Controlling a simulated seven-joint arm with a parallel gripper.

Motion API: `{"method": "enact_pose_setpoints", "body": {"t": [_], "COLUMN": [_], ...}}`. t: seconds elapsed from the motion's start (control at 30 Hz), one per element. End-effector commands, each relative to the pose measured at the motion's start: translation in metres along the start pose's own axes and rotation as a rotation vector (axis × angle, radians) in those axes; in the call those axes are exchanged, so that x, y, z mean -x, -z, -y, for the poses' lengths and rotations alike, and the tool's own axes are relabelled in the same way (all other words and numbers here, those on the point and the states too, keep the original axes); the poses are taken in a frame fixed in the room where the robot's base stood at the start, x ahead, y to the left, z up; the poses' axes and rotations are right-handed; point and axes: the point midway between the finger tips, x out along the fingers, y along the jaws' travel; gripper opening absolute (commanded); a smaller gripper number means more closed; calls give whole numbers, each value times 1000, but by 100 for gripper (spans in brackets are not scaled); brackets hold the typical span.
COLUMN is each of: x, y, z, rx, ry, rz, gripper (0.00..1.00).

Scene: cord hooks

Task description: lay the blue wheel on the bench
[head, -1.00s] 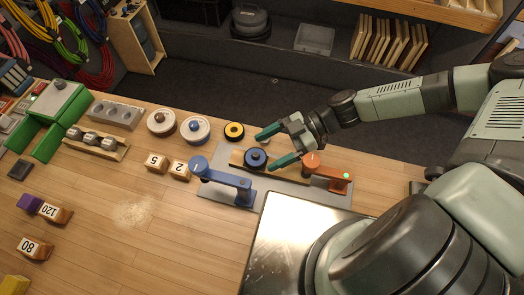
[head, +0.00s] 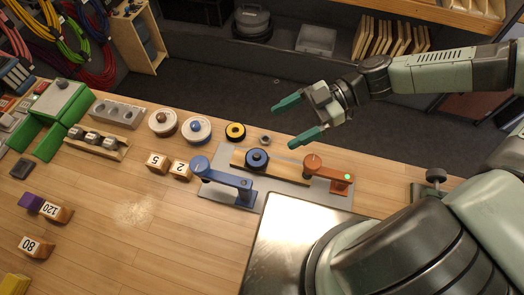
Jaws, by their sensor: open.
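The blue wheel (head: 257,159) sits on the wooden strip (head: 287,171) of the grey plate (head: 222,195) on the bench, between a blue arm fixture (head: 225,176) and an orange one (head: 327,172). It looks flat, with a dark hub in its middle. My gripper (head: 288,121) is open and empty, above and beyond the wheel to the upper right, apart from it. Its two green fingers are spread wide. The bench (head: 160,240) shows bare wood to the left of the plate.
A yellow-and-black wheel (head: 235,132), a small metal nut (head: 265,139) and two white wheels (head: 196,129) stand along the bench's back edge. Number blocks (head: 158,163) lie left of the plate. The front middle of the bench is clear, apart from a pale dusty patch (head: 132,213).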

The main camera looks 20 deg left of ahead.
Motion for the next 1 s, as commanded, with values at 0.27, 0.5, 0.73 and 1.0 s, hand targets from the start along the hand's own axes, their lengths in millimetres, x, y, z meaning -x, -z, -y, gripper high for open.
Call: {"method": "enact_pose_setpoints", "body": {"t": [0.27,0.5,0.73,1.0], "x": [-12,-44,-62,-79], "y": [0,-5,19,31], "z": [7,27,12,3], "rx": [128,927,1785,2150], "ry": [87,608,1184,1439], "rz": [87,430,515,461], "gripper": [90,90,90,90]}}
